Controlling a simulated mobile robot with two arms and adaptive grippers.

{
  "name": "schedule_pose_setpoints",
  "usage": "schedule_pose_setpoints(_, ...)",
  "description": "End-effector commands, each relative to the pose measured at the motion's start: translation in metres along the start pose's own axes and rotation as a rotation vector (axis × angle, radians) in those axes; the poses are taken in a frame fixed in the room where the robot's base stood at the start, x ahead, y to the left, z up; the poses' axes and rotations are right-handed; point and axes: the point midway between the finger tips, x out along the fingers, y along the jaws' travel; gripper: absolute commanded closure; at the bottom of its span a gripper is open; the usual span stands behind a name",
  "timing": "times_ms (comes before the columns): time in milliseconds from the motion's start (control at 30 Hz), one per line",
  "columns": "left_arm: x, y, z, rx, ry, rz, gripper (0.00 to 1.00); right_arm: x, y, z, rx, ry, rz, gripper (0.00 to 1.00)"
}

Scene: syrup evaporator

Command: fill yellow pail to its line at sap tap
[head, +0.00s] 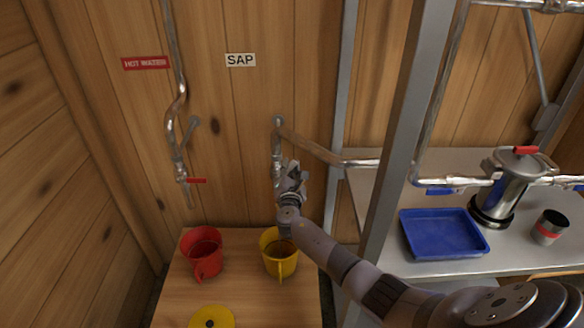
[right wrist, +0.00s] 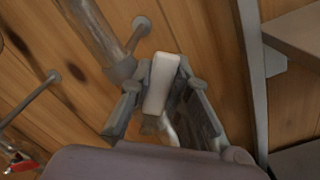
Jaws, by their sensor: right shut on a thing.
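The yellow pail (head: 280,264) stands upright on the wooden bench below the sap tap (head: 279,152), a metal pipe and spout on the wall under the SAP sign (head: 241,60). My right gripper (head: 291,178) is at the tap, above the pail. In the right wrist view its fingers (right wrist: 162,108) are closed around a pale tap handle (right wrist: 161,82). My arm covers part of the pail's right rim. The inside of the pail looks dark brown; its line and the liquid level cannot be made out. My left gripper is not in view.
A red pail (head: 203,256) stands left of the yellow one, under the hot water pipe (head: 178,100). A yellow lid (head: 212,318) lies at the front. Right, past a metal post (head: 400,130), a shelf holds a blue tray (head: 443,233), steel canister (head: 507,190) and cup (head: 550,228).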

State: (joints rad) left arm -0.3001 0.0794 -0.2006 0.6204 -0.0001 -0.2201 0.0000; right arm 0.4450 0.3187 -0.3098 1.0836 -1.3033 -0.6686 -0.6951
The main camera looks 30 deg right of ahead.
Motion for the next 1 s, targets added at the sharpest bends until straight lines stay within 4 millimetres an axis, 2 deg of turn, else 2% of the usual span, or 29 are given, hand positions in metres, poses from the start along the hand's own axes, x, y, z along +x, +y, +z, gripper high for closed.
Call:
schedule_pose_setpoints(667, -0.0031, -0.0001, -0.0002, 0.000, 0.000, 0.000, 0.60, -0.0009, 0.0025, -0.0023, -0.063, 0.003, -0.001, 1.00)
schedule_pose_setpoints(700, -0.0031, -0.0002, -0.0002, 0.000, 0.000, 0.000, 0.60, -0.0009, 0.0025, -0.0023, -0.063, 0.003, -0.001, 0.81)
schedule_pose_setpoints(1000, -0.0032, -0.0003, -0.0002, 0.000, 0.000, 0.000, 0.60, -0.0003, 0.0036, -0.0010, -0.061, 0.001, 0.000, 0.62)
